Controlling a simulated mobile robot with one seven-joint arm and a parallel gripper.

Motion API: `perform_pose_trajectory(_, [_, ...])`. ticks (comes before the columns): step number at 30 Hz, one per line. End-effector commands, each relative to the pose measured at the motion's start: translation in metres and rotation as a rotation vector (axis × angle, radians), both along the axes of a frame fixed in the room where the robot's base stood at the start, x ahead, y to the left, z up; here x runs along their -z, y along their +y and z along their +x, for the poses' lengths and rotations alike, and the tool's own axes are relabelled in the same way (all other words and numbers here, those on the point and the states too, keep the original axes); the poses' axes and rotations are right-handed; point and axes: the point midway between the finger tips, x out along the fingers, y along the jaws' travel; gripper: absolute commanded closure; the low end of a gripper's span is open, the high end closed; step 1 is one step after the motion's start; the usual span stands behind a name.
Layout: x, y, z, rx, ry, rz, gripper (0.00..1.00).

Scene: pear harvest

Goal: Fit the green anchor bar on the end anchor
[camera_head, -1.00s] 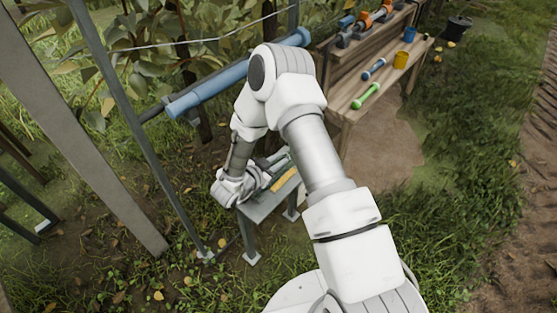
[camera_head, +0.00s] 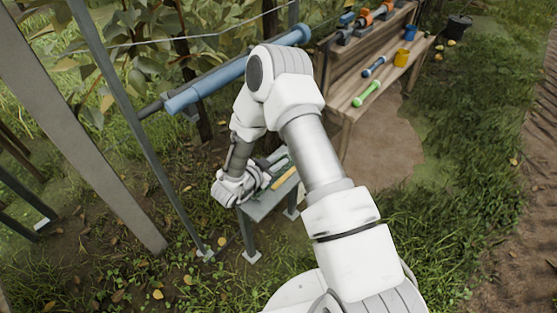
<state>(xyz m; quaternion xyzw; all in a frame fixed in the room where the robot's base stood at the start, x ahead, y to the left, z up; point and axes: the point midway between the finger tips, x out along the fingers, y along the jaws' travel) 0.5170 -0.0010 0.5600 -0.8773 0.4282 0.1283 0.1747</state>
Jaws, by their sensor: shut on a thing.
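My gripper (camera_head: 262,176) is low over a small grey stand (camera_head: 258,208), pointing right, and partly hidden by its own wrist. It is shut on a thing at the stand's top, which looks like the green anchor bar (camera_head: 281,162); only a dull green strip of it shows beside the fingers. I cannot tell whether the bar touches the stand or is lifted off it. A yellow bar (camera_head: 284,179) lies on the stand just right of the gripper. I cannot tell which of the posts is the end anchor.
A blue tube (camera_head: 235,75) on a dark rail runs behind my arm. A slim grey post (camera_head: 135,120) and a wide leaning post (camera_head: 75,120) stand left. Grass lies right.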

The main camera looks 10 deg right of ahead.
Motion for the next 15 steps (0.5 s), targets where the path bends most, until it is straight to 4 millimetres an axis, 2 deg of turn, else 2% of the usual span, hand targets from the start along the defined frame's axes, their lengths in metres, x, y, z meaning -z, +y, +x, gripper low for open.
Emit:
perform_pose_trajectory(1, [0.0010,0.0000,0.0001,0.000,-0.001,-0.001,1.00])
perform_pose_trajectory(2, [0.0003,0.0000,0.0002,0.000,-0.001,-0.001,0.77])
perform_pose_trajectory(7, [0.0002,-0.0001,0.0001,0.000,-0.001,-0.001,0.47])
perform_pose_trajectory(15, [0.0003,0.0001,-0.0002,0.000,0.000,0.000,0.47])
